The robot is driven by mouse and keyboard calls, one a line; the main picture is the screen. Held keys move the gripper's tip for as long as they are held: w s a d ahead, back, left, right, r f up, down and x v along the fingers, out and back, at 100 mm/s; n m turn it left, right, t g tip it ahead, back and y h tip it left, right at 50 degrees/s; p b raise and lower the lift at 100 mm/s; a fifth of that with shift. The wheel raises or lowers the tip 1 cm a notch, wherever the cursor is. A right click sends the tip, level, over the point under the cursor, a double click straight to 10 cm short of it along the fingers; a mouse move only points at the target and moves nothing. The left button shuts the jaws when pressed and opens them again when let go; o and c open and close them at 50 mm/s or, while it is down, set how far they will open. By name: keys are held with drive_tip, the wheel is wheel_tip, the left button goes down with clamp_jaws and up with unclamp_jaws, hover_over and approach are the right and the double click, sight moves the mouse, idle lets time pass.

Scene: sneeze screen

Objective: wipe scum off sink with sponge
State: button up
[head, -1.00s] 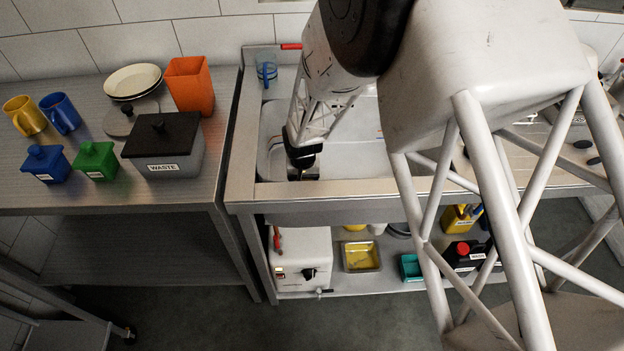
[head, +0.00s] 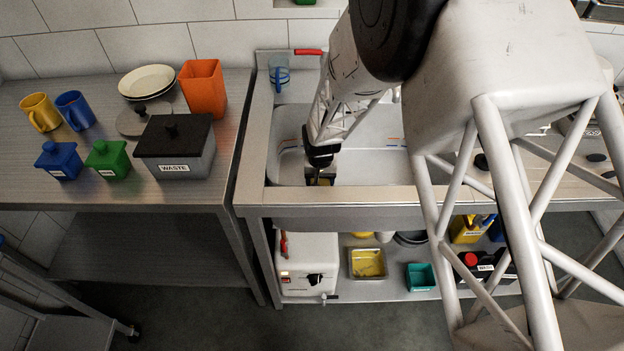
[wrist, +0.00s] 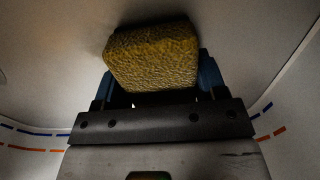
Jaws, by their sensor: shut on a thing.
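My gripper (head: 320,178) reaches down into the sink (head: 392,168), near its front left part. In the wrist view, my gripper (wrist: 152,92) is shut on a rough yellow-brown sponge (wrist: 152,54). The sponge sits between the two blue-grey fingers, in front of the pale sink wall (wrist: 55,50). I cannot tell whether it touches the sink surface. No scum is clearly visible in either view; my arm hides much of the sink.
The left counter holds a black-lidded WASTE box (head: 176,160), an orange container (head: 203,88), mugs and small lidded pots. Blue and orange dashes (wrist: 30,132) mark the sink wall.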

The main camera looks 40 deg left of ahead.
sight(337, 184)
drive_tip(key=shift+w+d, duration=0.35)
drive_tip(key=shift+d, duration=0.05)
drive_tip(key=shift+w+d+r, duration=0.15)
drive_tip(key=shift+w+d, duration=0.85)
drive_tip(key=shift+w, duration=0.05)
drive_tip(key=shift+w+d+f, duration=0.2)
drive_tip(key=shift+w+d, duration=0.5)
drive_tip(key=shift+d, duration=0.05)
drive_tip(key=shift+w+d+r, duration=0.1)
drive_tip(key=shift+w+d, duration=0.15)
drive_tip(key=shift+s+a+f, duration=0.2)
drive_tip(key=shift+s+a, duration=0.2)
drive_tip(key=shift+s+a+r, duration=0.3)
drive_tip(key=shift+s+a, duration=0.15)
drive_tip(key=shift+a, duration=0.05)
drive_tip(key=shift+s+a+f, duration=0.2)
drive_tip(key=shift+s+a, duration=0.6)
drive_tip(key=shift+s, duration=0.05)
drive_tip(key=shift+s+a+r, duration=0.15)
drive_tip(key=shift+s+a, duration=1.4)
drive_tip(key=shift+a, duration=0.05)
drive_tip(key=shift+s+a, duration=0.25)
drive_tip(key=shift+s, duration=0.05)
drive_tip(key=shift+s+a, duration=0.2)
drive_tip(key=shift+a, duration=0.05)
drive_tip(key=shift+s+a+r, duration=0.1)
drive_tip(key=shift+r, duration=0.55)
drive_tip(key=shift+s+a+r, duration=0.1)
drive_tip(key=shift+r, duration=3.25)
